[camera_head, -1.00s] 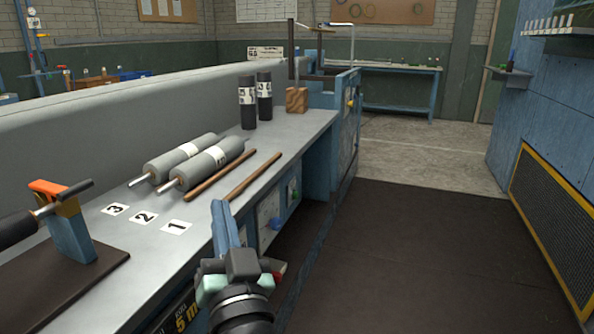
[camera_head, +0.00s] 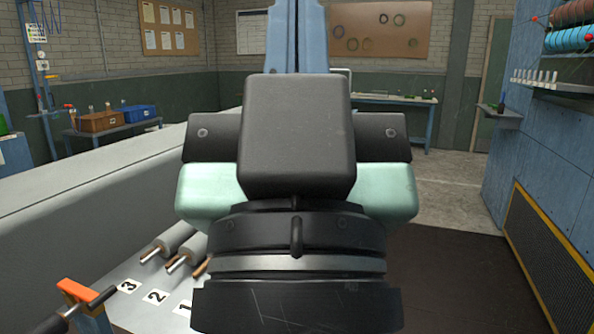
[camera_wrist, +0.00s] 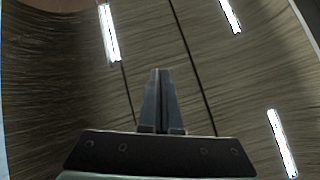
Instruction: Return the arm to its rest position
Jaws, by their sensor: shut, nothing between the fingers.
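My gripper (camera_head: 297,35) is raised close in front of the head camera and fills the middle of that view. Its blue fingers point up past the top edge, so their tips are out of that picture. In the wrist view my gripper (camera_wrist: 158,75) shows its two fingers together, with nothing between them. Behind them is only the ceiling (camera_wrist: 220,80) with bright strip lights. The gripper is apart from the bench and touches nothing that I can see.
The grey bench (camera_head: 130,310) at lower left holds grey rollers (camera_head: 180,240), number cards (camera_head: 155,297) and an orange-topped stand (camera_head: 80,295). My arm hides the bench's far part. Dark floor (camera_head: 450,280) lies clear at right, beside a blue panelled wall (camera_head: 530,170).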

